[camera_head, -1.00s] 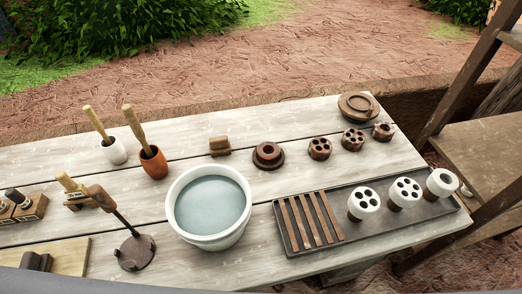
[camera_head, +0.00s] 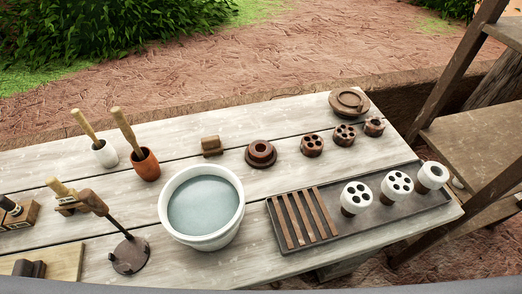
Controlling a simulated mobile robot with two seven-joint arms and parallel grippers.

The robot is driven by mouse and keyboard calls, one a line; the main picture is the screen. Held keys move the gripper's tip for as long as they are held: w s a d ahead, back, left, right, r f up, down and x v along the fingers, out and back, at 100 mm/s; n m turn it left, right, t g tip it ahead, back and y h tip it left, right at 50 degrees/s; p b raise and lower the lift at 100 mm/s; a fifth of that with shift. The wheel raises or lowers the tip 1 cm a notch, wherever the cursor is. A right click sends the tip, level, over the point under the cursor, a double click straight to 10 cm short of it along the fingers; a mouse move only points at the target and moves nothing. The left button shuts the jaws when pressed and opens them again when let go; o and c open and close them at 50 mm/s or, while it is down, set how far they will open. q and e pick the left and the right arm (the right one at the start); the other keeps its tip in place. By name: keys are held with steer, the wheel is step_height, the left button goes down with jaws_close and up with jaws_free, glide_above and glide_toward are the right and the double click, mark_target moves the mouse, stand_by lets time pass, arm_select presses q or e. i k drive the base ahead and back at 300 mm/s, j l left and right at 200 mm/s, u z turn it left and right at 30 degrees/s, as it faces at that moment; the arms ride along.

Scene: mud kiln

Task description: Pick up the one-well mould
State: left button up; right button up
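Two pieces show a single opening. One is a small brown round block (camera_head: 374,127) at the right end of the back row on the table. I cannot tell for certain which one is called the one-well mould. Brown blocks with several holes, one at left (camera_head: 312,145) and one in the middle (camera_head: 345,134), stand beside the small one. Two white cylinders with several holes (camera_head: 356,196) stand in the tray. Neither of my grippers is in view.
A white water bowl (camera_head: 203,241) stands front centre. Left of it are a dark-based stand (camera_head: 130,256) and two pots with wooden handles (camera_head: 145,164). A brown lidded disc (camera_head: 349,103) lies at the back. Wooden shelving (camera_head: 470,145) stands close at right.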

mark_target(260, 151)
steer(key=l+u, duration=0.1)
steer(key=l, duration=0.35)
steer(key=k+l+u, duration=0.1)
steer(key=l, duration=0.35)
steer(key=k+l+u, duration=0.15)
steer(key=l, duration=0.25)
steer(key=k+l+u, duration=0.1)
steer(key=l, duration=0.35)
steer(key=k+l+u, duration=0.1)
steer(key=l, duration=0.3)
steer(key=k+l+u, duration=0.1)
steer(key=l, duration=0.3)
steer(key=k+l+u, duration=0.1)
steer(key=k+l, duration=0.2)
steer(key=l, duration=0.1)
